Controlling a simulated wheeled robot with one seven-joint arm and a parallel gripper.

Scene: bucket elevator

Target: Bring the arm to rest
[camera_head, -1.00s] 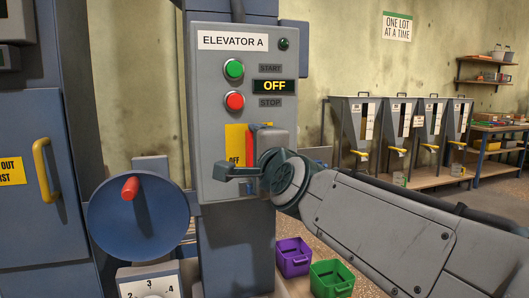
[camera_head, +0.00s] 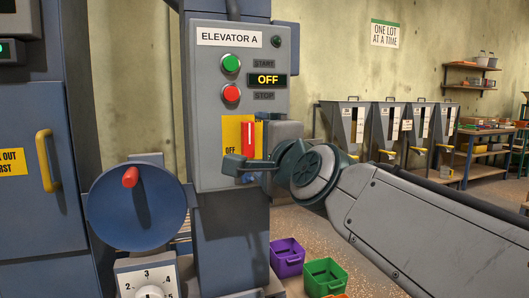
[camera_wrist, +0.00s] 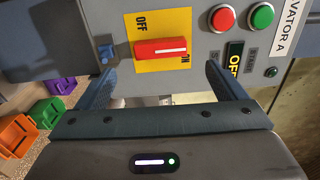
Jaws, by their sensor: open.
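My gripper (camera_head: 236,165) is in front of the lower part of the grey Elevator A panel (camera_head: 210,120). In the wrist view its two fingers (camera_wrist: 161,72) are wide apart with nothing held between them. A red switch handle (camera_wrist: 160,49) on a yellow plate (camera_wrist: 175,22) lies beyond the fingertips. Its end points to the ON mark, and OFF is at the side. The panel display (camera_head: 268,80) reads OFF.
A blue wheel with a red knob (camera_head: 130,178) and a numbered dial (camera_head: 148,276) are at left. Purple (camera_head: 287,258) and green (camera_head: 325,279) bins sit on the floor below my arm. Several grey hoppers (camera_head: 385,130) stand behind at right.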

